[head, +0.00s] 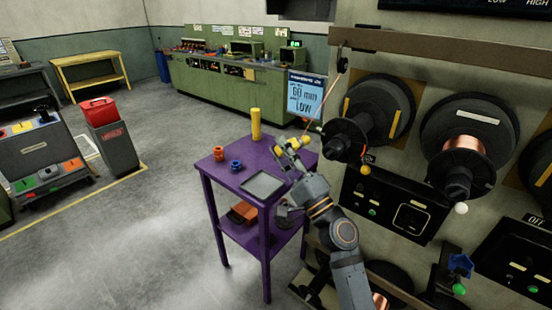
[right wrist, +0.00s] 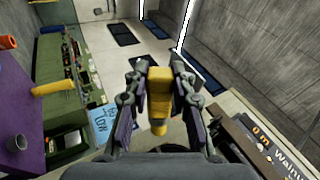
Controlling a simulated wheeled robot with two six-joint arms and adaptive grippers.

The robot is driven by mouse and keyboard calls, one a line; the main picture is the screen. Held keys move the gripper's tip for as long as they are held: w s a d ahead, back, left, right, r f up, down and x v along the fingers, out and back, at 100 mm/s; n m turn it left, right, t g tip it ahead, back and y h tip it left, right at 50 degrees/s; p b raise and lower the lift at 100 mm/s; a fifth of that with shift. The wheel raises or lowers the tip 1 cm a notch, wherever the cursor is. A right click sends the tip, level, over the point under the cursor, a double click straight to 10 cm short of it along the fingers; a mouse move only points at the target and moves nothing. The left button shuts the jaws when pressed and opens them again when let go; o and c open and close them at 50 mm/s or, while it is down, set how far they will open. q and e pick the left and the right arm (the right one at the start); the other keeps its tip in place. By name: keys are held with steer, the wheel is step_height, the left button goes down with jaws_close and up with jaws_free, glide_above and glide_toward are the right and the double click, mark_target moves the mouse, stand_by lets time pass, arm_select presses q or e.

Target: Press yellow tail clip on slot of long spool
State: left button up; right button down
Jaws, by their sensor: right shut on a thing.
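My right gripper (head: 291,146) is shut on the yellow tail clip (right wrist: 160,92), which stands between its two fingers in the right wrist view. In the head view the gripper is above the far right part of the purple table, just left of the nearest black spool (head: 345,138). A gap seems to lie between them. A second black spool (head: 465,150) with copper wire is further right. I cannot tell which one is the long spool, and no slot is clear. My left gripper is not in view.
The purple table (head: 213,172) carries a yellow cylinder (head: 256,124), blue and orange small rings (head: 219,153) and a grey tray (head: 263,185). A copper-coloured wire (head: 338,82) hangs from a guide above the nearest spool. Panel knobs stick out below the spools. The floor at left is open.

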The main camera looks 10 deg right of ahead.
mark_target(298, 149)
steer(key=d, duration=0.1)
steer(key=w+d+b, duration=0.1)
steer(key=d, duration=0.1)
steer(key=shift+w+f, duration=0.15)
steer(key=shift+w+d+b, duration=0.15)
steer(key=shift+d+b, duration=0.2)
steer(key=shift+b, duration=0.05)
steer(key=shift+r, duration=0.2)
steer(key=shift+w+d+f+b, duration=0.1)
steer(key=shift+w+d+b, duration=0.15)
steer(key=shift+d+b, duration=0.35)
stand_by(0.4)
steer(key=shift+a, duration=0.2)
stand_by(0.4)
